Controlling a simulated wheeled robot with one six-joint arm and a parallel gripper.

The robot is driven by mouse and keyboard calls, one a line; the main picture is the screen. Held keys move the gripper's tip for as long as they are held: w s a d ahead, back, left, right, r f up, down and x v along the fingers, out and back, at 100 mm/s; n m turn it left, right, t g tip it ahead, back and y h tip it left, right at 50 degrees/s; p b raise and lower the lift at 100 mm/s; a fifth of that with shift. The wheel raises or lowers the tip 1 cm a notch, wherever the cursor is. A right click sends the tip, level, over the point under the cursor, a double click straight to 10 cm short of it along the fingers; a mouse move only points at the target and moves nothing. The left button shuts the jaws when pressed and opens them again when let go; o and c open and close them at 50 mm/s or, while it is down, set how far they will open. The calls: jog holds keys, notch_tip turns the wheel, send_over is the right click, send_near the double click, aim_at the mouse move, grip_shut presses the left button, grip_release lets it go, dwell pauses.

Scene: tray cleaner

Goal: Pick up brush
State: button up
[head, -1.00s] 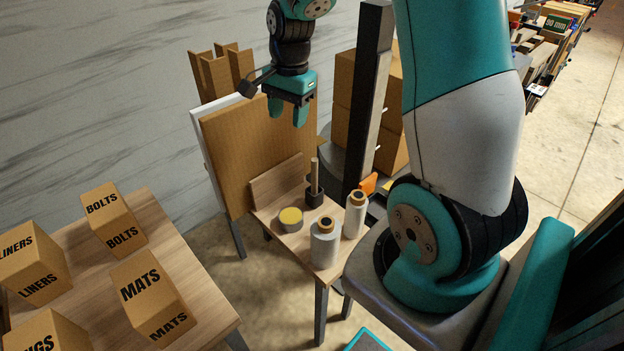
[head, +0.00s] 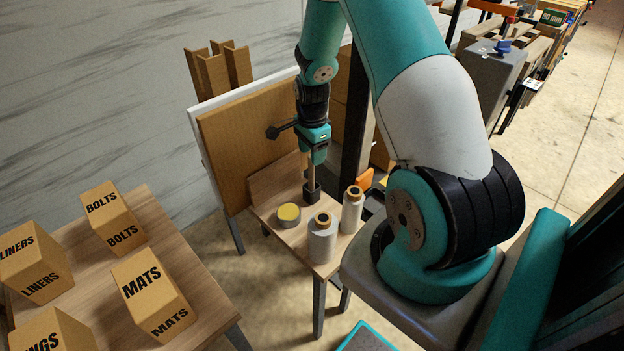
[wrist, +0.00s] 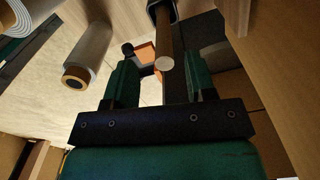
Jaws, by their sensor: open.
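The brush (head: 311,178) stands upright on the small wooden table, with a light wooden handle and a dark block at its lower end. In the wrist view its handle (wrist: 164,38) shows with the round end towards me. My gripper (head: 318,156) is directly above the brush, pointing down, close to the handle's top. In the wrist view my gripper (wrist: 162,66) is open, and the handle end appears between the two green fingers, with a gap on each side. The head view does not show clearly how far the handle reaches between the fingers.
The small table (head: 262,206) also holds a yellow-topped tin (head: 289,214) and two grey-white rolls (head: 322,245) (head: 352,212) close to the brush. A brown board (head: 240,140) stands behind. A dark post (head: 357,130) is near the arm. Labelled boxes (head: 150,290) sit on the left table.

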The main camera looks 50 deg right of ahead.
aim_at(312, 177)
jog(key=f, duration=0.5)
jog(key=shift+w+p, duration=0.25)
jog(key=shift+p, duration=0.1)
grip_shut()
jog(key=shift+r, duration=0.1)
